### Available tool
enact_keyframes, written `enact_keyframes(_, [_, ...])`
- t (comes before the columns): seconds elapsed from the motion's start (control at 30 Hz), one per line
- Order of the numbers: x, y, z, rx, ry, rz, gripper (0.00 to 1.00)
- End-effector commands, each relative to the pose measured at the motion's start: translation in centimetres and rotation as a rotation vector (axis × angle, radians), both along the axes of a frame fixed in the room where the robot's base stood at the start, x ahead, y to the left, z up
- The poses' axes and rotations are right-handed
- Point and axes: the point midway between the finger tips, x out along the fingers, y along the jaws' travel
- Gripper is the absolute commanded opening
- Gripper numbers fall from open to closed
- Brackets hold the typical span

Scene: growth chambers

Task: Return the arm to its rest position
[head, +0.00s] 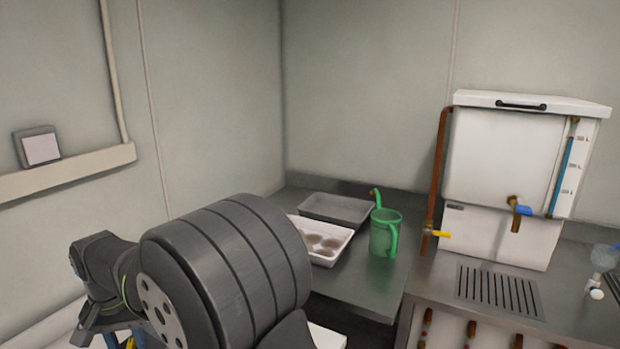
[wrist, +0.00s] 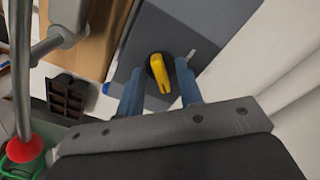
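My gripper (wrist: 159,68) shows in the wrist view with its two blue fingers apart. The gap between the fingertips holds nothing that touches both. A yellow object with a dark round base (wrist: 159,72) appears in that gap, on or over a grey surface; clear space shows on either side of it. In the head view my arm fills the lower left and middle, bent with a large dark grey joint toward the camera. The fingers are mostly hidden there.
A steel bench (head: 370,290) carries a grey tray (head: 337,208), a white tray with round hollows (head: 335,256) and a green watering can (head: 382,235). A white tank (head: 505,155) with taps stands at right. A wall ledge (head: 65,172) runs at left. Wall space above the arm is clear.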

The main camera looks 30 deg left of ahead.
Motion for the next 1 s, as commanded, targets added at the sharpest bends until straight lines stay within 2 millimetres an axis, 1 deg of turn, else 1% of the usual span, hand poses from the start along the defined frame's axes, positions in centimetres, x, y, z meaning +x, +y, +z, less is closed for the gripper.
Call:
enact_keyframes(0.37, [0.0, 0.0, -0.1, 0.000, 0.000, 0.002, 0.33])
enact_keyframes(0.47, [0.0, 0.0, 0.3, 0.001, 0.000, 0.001, 0.33])
enact_keyframes(0.53, [0.0, 0.1, 1.0, 0.003, 0.000, 0.000, 0.33])
enact_keyframes(0.67, [0.0, 0.1, 3.0, 0.004, 0.000, 0.000, 0.33])
enact_keyframes(1.0, [0.0, 0.1, 9.8, 0.005, -0.001, 0.000, 0.33])
